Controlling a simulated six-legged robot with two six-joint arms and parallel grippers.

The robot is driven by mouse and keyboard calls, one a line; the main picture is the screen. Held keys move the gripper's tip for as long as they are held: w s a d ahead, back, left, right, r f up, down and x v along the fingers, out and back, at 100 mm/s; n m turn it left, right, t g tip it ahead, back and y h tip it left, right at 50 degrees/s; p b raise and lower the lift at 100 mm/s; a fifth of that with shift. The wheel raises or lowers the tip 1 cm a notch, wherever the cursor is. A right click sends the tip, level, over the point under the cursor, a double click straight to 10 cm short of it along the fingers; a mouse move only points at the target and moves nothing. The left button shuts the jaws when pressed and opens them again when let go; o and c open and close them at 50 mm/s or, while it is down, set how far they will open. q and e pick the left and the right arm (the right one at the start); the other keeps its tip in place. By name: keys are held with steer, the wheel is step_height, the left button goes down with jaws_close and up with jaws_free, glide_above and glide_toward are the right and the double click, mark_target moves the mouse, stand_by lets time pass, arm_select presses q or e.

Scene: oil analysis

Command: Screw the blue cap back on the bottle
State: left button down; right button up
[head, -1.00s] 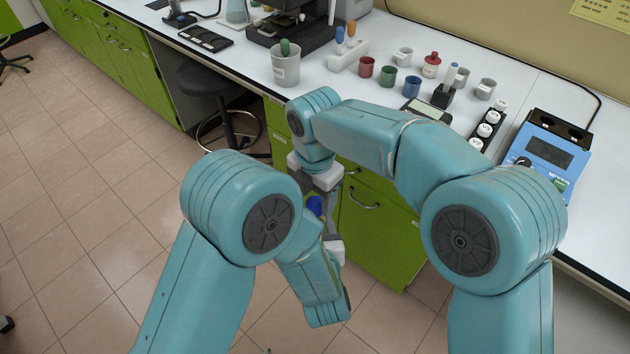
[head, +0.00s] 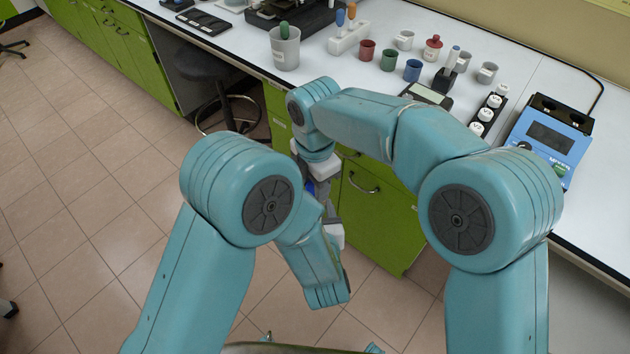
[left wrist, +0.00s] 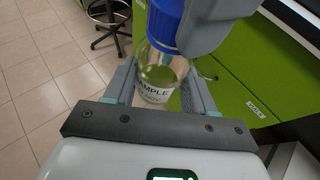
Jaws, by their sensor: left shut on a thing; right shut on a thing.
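A clear sample bottle (left wrist: 155,88) with a white label is upright between the fingers of my left gripper (left wrist: 163,85), which is shut on it. The blue cap (left wrist: 166,25) is at the bottle's mouth in the left wrist view; I cannot tell how far it is threaded. My right gripper (left wrist: 215,22) is shut on the cap from above and the right side. In the head view, my right gripper (head: 323,184) hangs above the left gripper (head: 333,228), and a sliver of the blue cap (head: 309,187) shows. The bottle is mostly hidden there by my arms.
The white bench (head: 555,75) lies beyond my arms, with a grey beaker (head: 285,50), coloured cups (head: 388,60) and a blue instrument (head: 548,140). Green cabinets (head: 375,215) stand close behind my grippers. A dark stool (head: 205,68) is at the left. The floor at left is open.

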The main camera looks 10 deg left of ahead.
steer(key=m, duration=2.4)
steer(key=shift+m, duration=0.3)
steer(key=o, duration=1.2)
steer(key=shift+c, duration=0.2)
steer(key=shift+r, duration=2.25)
